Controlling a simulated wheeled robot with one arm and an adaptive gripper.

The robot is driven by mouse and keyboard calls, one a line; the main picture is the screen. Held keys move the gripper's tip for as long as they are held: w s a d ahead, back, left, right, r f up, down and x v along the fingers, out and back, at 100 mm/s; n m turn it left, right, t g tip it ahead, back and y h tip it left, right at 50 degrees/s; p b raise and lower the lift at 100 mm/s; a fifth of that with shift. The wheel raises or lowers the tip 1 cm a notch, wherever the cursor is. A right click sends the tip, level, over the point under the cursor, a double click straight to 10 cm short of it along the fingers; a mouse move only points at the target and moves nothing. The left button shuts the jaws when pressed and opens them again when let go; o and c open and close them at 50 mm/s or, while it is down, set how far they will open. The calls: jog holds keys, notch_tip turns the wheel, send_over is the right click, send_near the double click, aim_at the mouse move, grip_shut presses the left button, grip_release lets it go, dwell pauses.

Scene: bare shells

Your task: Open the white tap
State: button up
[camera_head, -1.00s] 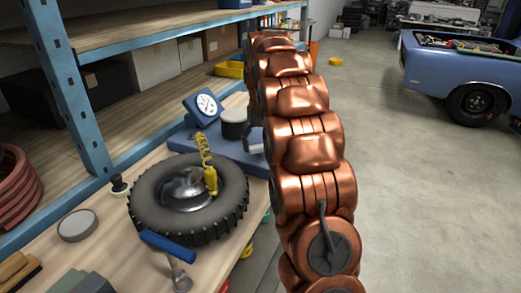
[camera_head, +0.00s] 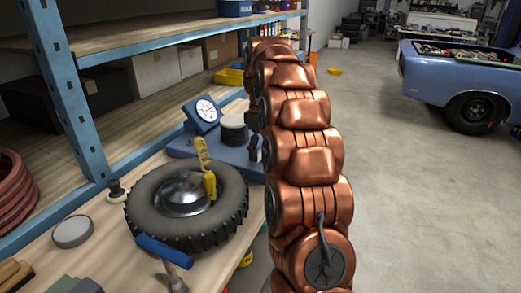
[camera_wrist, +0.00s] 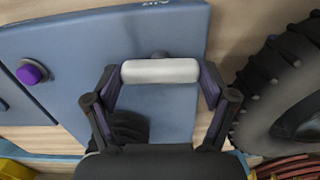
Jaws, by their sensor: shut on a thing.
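The white tap (camera_wrist: 160,71) shows in the wrist view as a short white bar lying across the picture, over a blue panel (camera_wrist: 180,30). My gripper (camera_wrist: 160,76) is shut on it, with one dark finger at each end of the bar. The tap's mount is mostly hidden; only a small dark knob shows behind the bar. In the head view my copper arm hides most of the area around the gripper, and I cannot make out the tap there. The blue base (camera_head: 212,151) on the bench shows left of the arm.
A black tyre (camera_head: 145,215) lies on the bench with a yellow coiled tool (camera_head: 209,184) on it. A gauge (camera_head: 203,112) stands behind. A purple knob (camera_wrist: 30,72) is on the panel. A blue shelf post (camera_head: 70,100) rises at left. Open floor (camera_head: 410,210) lies right.

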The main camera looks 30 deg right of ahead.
jog(key=shift+n, duration=0.3)
dwell(0.4)
jog(key=o, duration=1)
